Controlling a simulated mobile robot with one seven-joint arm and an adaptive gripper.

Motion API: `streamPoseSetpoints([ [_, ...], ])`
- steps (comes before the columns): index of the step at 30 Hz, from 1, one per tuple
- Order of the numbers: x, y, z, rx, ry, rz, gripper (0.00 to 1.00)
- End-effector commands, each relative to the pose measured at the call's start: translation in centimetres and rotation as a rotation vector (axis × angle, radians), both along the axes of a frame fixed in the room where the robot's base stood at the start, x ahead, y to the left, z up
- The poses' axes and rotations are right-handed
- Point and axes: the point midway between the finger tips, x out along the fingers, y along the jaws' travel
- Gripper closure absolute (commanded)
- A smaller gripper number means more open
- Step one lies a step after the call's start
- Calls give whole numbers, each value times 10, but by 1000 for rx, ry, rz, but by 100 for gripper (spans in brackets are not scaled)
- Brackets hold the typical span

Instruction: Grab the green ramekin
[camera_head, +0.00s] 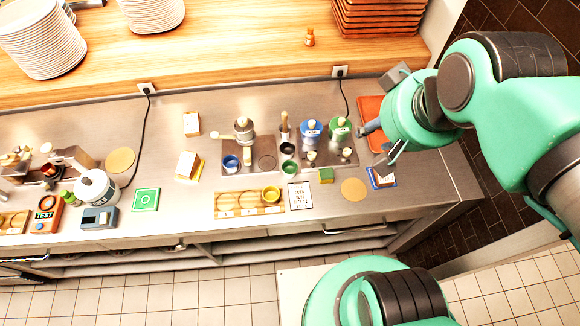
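A blue ramekin (231,161) is on the left metal tray, and a yellow ramekin (270,194) is on the wooden rack (222,211).
Blue (309,133) and green (340,132) canisters stand on the right tray, behind and right of the green ramekin. A green sponge (326,175) and a printed card (300,196) lie in front. An orange board (371,112) and a blue-edged holder (382,179) are near my gripper.

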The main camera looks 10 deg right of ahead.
Motion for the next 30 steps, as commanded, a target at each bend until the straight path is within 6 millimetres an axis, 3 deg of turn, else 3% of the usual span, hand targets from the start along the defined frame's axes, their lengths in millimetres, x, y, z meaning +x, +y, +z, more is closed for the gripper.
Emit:
streamPoseSetpoints([
  [11, 0, 0, 0, 0, 0, 0, 62],
  [15, 0, 0, 0, 0, 0, 0, 36],
  [25, 1, 1, 0, 1, 2, 0, 36],
  [30, 11, 5, -4, 6, 25, 3, 36],
])
